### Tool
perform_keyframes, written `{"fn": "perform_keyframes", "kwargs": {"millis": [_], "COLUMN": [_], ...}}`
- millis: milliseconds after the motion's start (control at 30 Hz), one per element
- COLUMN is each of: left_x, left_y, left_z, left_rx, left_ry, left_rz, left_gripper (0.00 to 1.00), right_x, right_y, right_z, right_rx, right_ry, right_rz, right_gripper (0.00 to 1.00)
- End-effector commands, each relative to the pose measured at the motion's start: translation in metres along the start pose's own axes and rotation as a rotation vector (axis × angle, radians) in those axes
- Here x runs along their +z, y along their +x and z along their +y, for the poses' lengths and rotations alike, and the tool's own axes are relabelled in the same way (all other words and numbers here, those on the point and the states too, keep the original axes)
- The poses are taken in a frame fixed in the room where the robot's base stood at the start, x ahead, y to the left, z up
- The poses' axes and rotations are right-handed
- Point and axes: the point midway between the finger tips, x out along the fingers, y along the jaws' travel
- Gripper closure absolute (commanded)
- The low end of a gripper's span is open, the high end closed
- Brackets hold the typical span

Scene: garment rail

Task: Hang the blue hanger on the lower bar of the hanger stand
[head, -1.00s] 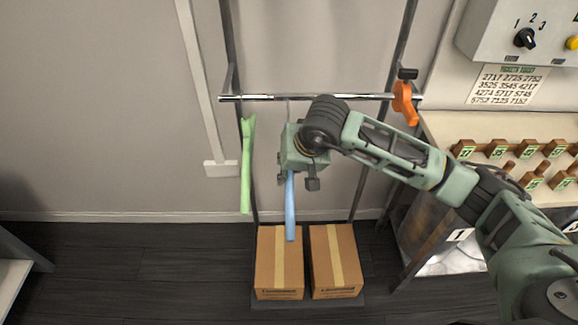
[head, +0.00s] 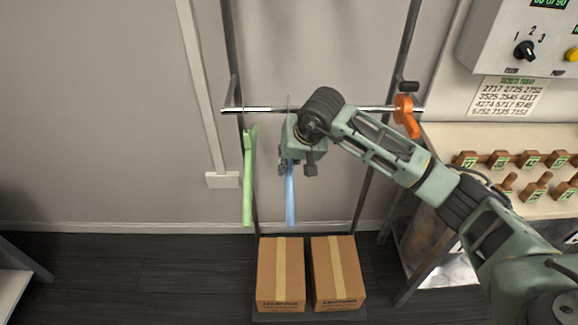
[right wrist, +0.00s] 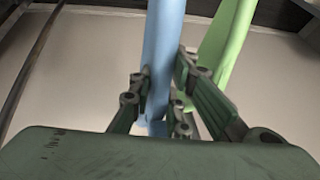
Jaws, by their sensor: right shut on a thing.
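The blue hanger (head: 290,195) hangs down edge-on below my right gripper (head: 288,165) in the head view. The right gripper is shut on the blue hanger, and in the right wrist view the fingers (right wrist: 158,105) close around the blue hanger (right wrist: 162,50). The lower bar (head: 262,109) of the hanger stand (head: 233,50) runs just above and behind the gripper. A thin hook part (head: 289,102) shows at the bar; whether it rests on the bar I cannot tell. My left gripper is not in view.
A green hanger (head: 249,180) hangs at the bar's left end, also close by in the right wrist view (right wrist: 225,45). An orange hanger (head: 405,115) is at the right end. Two cardboard boxes (head: 281,275) (head: 337,272) stand below. A table with stamps (head: 500,160) is at right.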

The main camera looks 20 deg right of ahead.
Motion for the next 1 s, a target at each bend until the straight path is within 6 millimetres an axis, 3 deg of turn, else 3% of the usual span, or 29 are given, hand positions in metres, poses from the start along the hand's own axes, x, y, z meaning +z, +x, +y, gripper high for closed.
{"fn": "perform_keyframes", "kwargs": {"millis": [300,600,1000], "left_x": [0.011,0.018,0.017], "left_y": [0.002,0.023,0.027], "left_z": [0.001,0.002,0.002], "left_rx": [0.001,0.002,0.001], "left_ry": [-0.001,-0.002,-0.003], "left_rz": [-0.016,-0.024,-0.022], "left_gripper": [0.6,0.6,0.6], "right_x": [-0.024,-0.014,-0.012], "right_y": [0.01,0.031,0.036], "right_z": [0.002,0.008,0.009], "right_rx": [-0.001,-0.001,-0.001], "right_ry": [0.002,-0.001,0.0], "right_rz": [0.001,0.001,0.001], "right_gripper": [1.0,1.0,1.0]}}
